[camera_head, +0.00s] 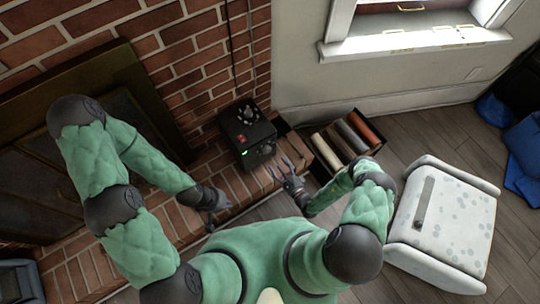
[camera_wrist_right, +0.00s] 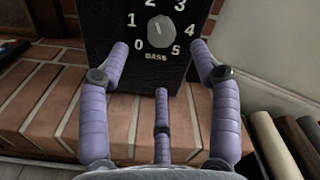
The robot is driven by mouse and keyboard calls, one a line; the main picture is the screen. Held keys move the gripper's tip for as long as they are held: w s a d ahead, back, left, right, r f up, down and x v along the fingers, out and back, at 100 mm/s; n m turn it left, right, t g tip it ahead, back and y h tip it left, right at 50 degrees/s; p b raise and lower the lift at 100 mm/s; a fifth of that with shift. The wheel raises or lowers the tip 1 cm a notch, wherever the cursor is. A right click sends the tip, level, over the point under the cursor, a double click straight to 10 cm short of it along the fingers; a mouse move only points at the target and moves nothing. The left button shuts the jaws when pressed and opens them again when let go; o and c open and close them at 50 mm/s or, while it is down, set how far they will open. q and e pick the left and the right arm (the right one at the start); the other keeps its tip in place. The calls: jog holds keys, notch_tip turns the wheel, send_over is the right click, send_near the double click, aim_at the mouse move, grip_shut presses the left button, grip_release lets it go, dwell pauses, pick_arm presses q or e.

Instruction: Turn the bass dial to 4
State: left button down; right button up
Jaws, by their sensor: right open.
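The bass dial (camera_wrist_right: 160,32) is a small grey knob on the front of a black box, above the word BASS, with numbers 0 to 5 around it. Its pointer line stands near upright, tilted slightly left, roughly between 2 and 3. The black box (camera_head: 246,133) sits on the brick hearth in the head view. My right gripper (camera_head: 280,168) is open in front of the box. In the wrist view its purple fingers (camera_wrist_right: 160,62) spread either side below the dial, with nothing between them. My left gripper (camera_head: 209,217) hangs over the hearth, away from the box; its opening is unclear.
A dark crate of rolled items (camera_head: 345,141) stands right of the box. A white spotted cabinet (camera_head: 445,222) is further right on the wooden floor. The brick hearth (camera_head: 90,275) runs along the left, below the brick wall (camera_head: 190,50).

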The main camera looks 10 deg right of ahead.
aim_at(268, 152)
jog(key=b+x, duration=0.2)
jog(key=x, duration=0.5)
jog(key=shift+w+a, duration=0.15)
jog(key=shift+w, duration=0.1)
jog(key=c, duration=1.1)
